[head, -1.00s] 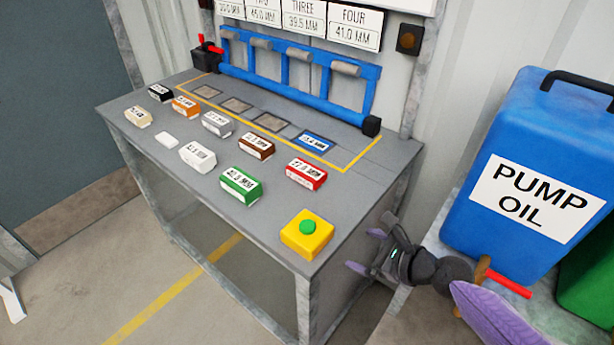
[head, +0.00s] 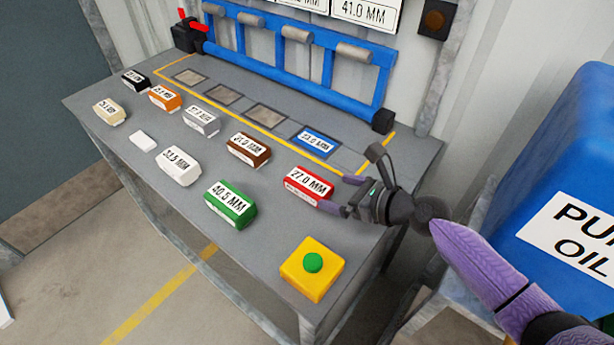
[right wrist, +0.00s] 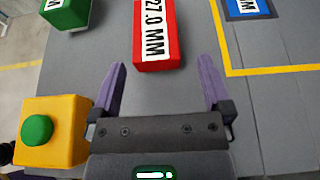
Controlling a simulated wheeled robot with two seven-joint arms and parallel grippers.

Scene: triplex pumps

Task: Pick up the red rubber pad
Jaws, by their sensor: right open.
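The red rubber pad (head: 308,186) lies on the grey table with a white label reading 27.0 MM. It also shows at the top middle of the right wrist view (right wrist: 154,38). My right gripper (head: 338,194) is open and empty, just to the right of the pad in the head view. In the right wrist view its two purple fingers (right wrist: 162,84) point toward the pad's near end, with the pad just beyond the fingertips and not between them. My left gripper is not in view.
A yellow box with a green button (head: 311,268) stands near the front corner. A green pad (head: 231,204), a brown pad (head: 248,148) and several other pads lie to the left. A blue pad (head: 315,140) sits inside the yellow outline. A blue oil can (head: 575,150) stands at right.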

